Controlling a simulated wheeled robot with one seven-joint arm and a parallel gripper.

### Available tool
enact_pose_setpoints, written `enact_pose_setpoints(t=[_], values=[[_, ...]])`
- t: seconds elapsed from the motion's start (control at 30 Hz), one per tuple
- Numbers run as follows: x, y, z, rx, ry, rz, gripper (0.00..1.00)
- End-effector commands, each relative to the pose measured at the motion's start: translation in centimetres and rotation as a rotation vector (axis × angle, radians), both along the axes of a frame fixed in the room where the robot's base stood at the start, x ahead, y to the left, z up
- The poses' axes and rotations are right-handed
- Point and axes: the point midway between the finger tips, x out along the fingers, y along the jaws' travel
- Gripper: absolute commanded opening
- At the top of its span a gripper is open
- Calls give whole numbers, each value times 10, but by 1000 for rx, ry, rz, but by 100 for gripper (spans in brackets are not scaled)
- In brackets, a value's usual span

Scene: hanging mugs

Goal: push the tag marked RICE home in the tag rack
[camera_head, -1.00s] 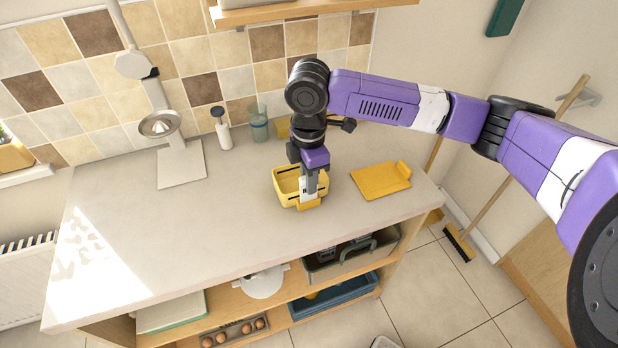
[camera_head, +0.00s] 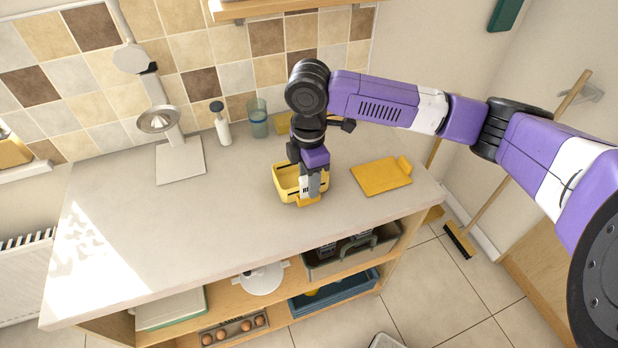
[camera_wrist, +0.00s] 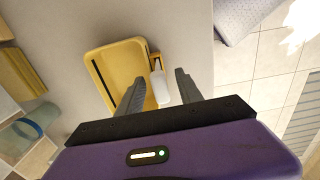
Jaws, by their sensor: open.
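The yellow tag rack (camera_head: 285,182) stands on the counter under my gripper. It looks like an open yellow bin with a small slotted part at its front right, and it also shows in the wrist view (camera_wrist: 103,66). The white tag (camera_head: 304,187) stands at that part, with the letters "RI" showing and the rest hidden by a finger. My gripper (camera_head: 313,196) points down over it. In the wrist view the tag (camera_wrist: 161,88) is between the fingers of my open gripper (camera_wrist: 160,78), with gaps at both sides. How deep the tag sits cannot be told.
A yellow board (camera_head: 381,177) lies to the right of the rack. A white bottle (camera_head: 221,128), a blue-green cup (camera_head: 258,120) and a grey stand (camera_head: 180,160) are at the back. The counter (camera_head: 170,235) is clear at left and front. Shelves with trays are below.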

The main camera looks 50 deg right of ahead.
Motion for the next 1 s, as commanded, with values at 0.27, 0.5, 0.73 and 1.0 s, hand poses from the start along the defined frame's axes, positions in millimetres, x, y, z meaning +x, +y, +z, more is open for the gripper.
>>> enact_pose_setpoints(t=[0.27,0.5,0.73,1.0], values=[[1,0,16,0,-2,1,43],[1,0,55,-1,-3,1,43],[0,0,76,-1,-1,0,43],[0,0,78,0,0,0,43]])
